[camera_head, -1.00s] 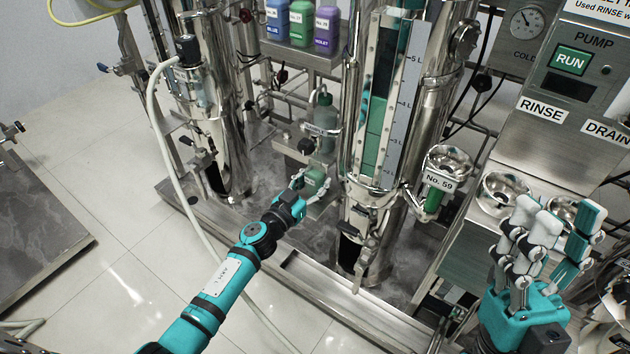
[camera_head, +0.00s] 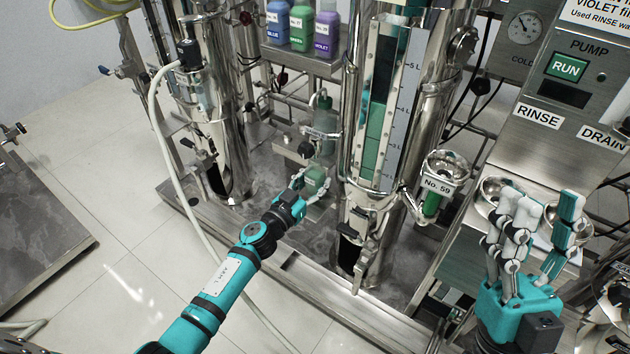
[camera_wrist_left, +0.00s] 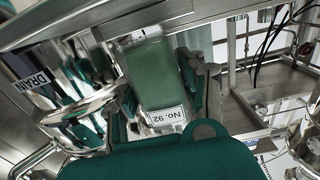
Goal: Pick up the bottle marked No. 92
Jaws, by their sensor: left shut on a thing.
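The bottle marked No. 92 (camera_wrist_left: 152,75) is a greenish, translucent bottle, its white label upside down in the left wrist view. My left gripper (camera_wrist_left: 165,92) is shut on it, with a finger on each side. In the head view the green body of the held bottle (camera_head: 316,175) shows between the fingers of my left gripper (camera_head: 312,187), low between two steel columns. The fingers hide part of it. My right gripper (camera_head: 541,212) is at the lower right with its fingers apart and nothing between them.
A steel column with a level gauge (camera_head: 377,110) stands close right of the held bottle. Another greenish bottle (camera_head: 325,122) stands just above it. A No. 59 holder (camera_head: 437,186) is further right. Blue, green and violet bottles stand on a shelf (camera_head: 303,60).

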